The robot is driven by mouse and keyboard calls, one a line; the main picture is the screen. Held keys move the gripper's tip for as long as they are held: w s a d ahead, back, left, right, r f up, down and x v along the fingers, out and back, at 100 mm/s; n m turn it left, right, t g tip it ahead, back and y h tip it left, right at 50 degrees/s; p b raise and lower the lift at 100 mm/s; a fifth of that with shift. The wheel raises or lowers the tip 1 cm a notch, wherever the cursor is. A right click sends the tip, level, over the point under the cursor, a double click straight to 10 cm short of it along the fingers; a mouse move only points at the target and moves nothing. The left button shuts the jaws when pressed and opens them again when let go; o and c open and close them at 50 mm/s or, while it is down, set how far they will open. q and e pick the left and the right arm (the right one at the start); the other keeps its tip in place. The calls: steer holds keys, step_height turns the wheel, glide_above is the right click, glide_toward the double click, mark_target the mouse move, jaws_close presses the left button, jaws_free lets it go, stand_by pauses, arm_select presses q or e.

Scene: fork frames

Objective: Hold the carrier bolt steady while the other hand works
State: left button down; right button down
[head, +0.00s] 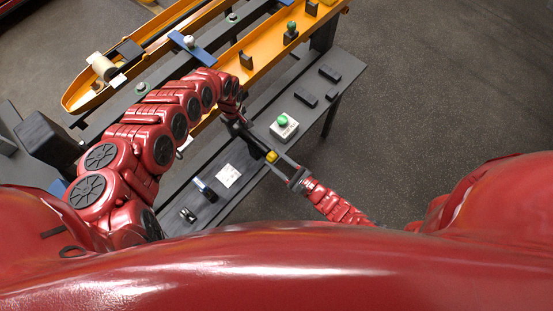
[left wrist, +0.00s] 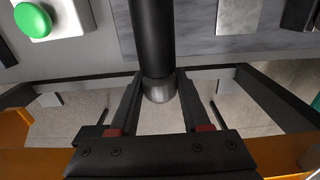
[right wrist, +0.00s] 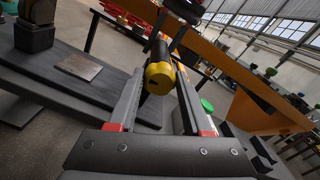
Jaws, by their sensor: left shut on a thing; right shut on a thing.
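A dark rod, taken as the carrier bolt (left wrist: 152,40), runs between my two grippers above the grey bench. In the left wrist view it is black with a silver end, between the fingers of my left gripper (left wrist: 160,115). In the head view the left gripper (head: 241,121) is partly hidden by its arm. My right gripper (head: 283,166) is shut on a black cylinder with a yellow end (right wrist: 158,78), which also shows in the head view (head: 271,156). I cannot tell whether the black rod and the yellow-ended cylinder are one piece.
A white box with a green button (head: 284,127) stands on the grey bench (head: 262,108), close to the grippers. Dark blocks (head: 306,97), a white sheet (head: 228,176) and a small blue-and-white item (head: 203,188) lie along it. A yellow rail (head: 270,50) runs behind. Floor at right is clear.

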steer(key=shift+s+d+f, duration=0.1)
steer(key=shift+f, duration=0.15)
steer(key=c, duration=0.6)
jaws_free()
steer(key=shift+o, duration=1.4)
steer(key=shift+r, duration=0.15)
steer(key=v, duration=1.1)
steer(key=shift+s+d, duration=0.25)
steer(key=shift+d, duration=0.05)
steer(key=shift+r, duration=0.1)
